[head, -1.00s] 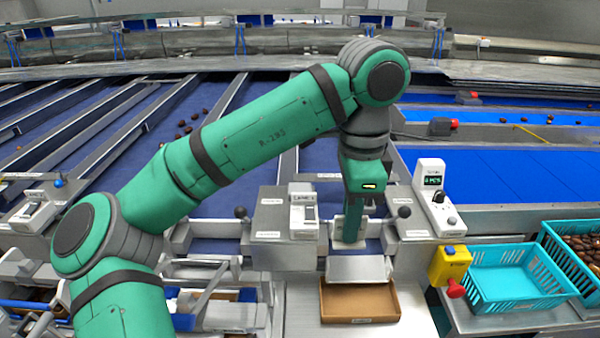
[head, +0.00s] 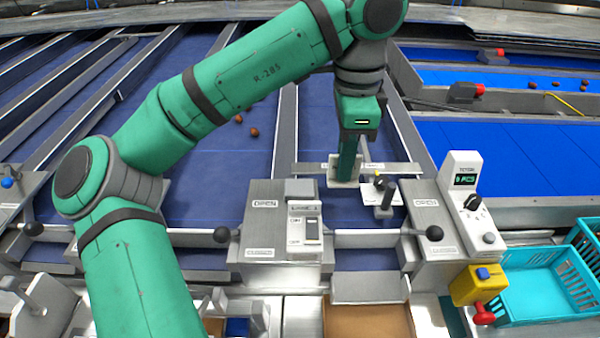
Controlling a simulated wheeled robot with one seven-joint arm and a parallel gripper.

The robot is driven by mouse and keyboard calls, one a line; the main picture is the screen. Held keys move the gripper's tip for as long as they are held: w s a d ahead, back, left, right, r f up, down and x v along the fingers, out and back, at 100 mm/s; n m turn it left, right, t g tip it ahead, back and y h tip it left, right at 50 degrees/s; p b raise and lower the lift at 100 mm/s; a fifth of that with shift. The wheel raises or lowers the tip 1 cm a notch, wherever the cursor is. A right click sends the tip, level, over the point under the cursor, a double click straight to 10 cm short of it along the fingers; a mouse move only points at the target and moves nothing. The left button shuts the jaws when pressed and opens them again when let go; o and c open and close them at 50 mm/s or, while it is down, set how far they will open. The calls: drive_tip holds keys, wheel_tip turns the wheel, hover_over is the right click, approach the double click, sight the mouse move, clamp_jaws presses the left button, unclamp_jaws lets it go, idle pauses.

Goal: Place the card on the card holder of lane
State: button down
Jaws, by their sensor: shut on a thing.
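My gripper (head: 346,172) points straight down over the blue lane, beyond the lane's front gate. It is shut on a small pale card (head: 337,183), of which only parts show around the green fingers. A thin grey crossbar (head: 398,169) with pale label strips spans the lane right at the gripper; it may be the card holder. I cannot tell whether the card touches it. A white plate with a dark upright post (head: 385,205) stands just to the right and nearer.
A grey box with a white switch unit (head: 304,228) stands left of the lane front. A white counter with a dial (head: 463,200), a yellow box with a red knob (head: 478,287) and a turquoise crate (head: 530,283) are at right. A brown tray (head: 368,320) lies in front.

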drive_tip(key=w+a+f, duration=0.2)
drive_tip(key=w, duration=0.1)
drive_tip(key=w+a+f, duration=0.2)
drive_tip(key=w+f, duration=0.1)
drive_tip(key=w+a+f, duration=0.2)
drive_tip(key=w+a, duration=0.1)
drive_tip(key=shift+f, duration=0.4)
drive_tip(key=shift+w+a+f, duration=0.2)
drive_tip(key=shift+w+f, duration=0.1)
drive_tip(key=shift+f, duration=0.1)
drive_tip(key=shift+w+a+f, duration=0.1)
drive_tip(key=shift+w+f, duration=0.05)
drive_tip(key=shift+f, duration=0.8)
drive_tip(key=shift+w+a+f, duration=0.1)
drive_tip(key=shift+f, duration=0.85)
drive_tip(key=shift+f, duration=0.15)
drive_tip(key=c, duration=1.9)
unclamp_jaws()
wheel_tip(320, 180, up, 12)
drive_tip(key=shift+r, duration=0.2)
